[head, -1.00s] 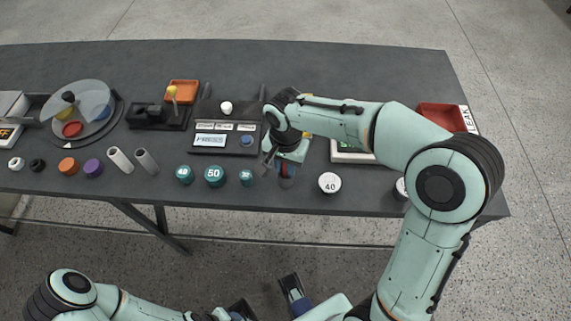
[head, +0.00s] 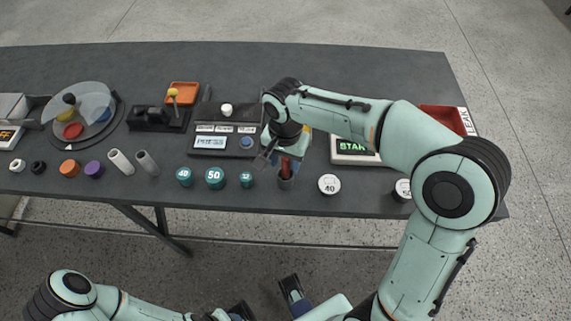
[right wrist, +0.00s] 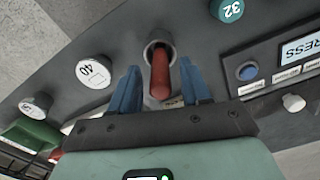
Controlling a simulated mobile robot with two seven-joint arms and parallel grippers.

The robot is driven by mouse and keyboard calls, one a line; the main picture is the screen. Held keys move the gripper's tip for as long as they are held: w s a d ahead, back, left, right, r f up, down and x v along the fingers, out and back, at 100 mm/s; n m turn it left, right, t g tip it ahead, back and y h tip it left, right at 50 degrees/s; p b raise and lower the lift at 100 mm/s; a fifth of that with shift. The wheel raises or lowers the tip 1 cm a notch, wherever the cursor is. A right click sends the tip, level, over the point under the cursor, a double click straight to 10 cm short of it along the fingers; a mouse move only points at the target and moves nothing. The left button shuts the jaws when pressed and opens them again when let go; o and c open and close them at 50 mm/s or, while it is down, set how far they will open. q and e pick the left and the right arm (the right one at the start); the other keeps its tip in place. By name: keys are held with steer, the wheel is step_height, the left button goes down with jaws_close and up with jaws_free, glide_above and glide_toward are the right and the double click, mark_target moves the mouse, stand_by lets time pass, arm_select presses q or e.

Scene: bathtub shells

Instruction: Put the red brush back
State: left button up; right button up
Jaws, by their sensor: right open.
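The red brush (head: 285,168) stands in a small grey cup (head: 286,184) near the front edge of the table. In the right wrist view, the red handle (right wrist: 160,75) rises from the round opening of the cup (right wrist: 159,50). My right gripper (right wrist: 159,72) is open, with one blue finger on each side of the handle and visible gaps between. In the head view, the right gripper (head: 281,160) is over the cup and partly covers the brush. The brush's lower end is hidden inside the cup. My left arm is low at the left; its gripper's state is unclear.
A white-topped weight marked 40 (head: 329,184) stands right of the cup. Teal weights, including a small one (head: 246,179), stand to the left. A control panel (head: 224,141) is behind them, and a START display (head: 354,149) lies partly under my right arm.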

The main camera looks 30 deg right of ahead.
arm_select(q)
steer(key=shift+w+r+p, duration=0.1)
steer(key=shift+r+p, duration=0.6)
steer(key=shift+r, duration=0.05)
arm_select(e)
step_height(320, 180, up, 9)
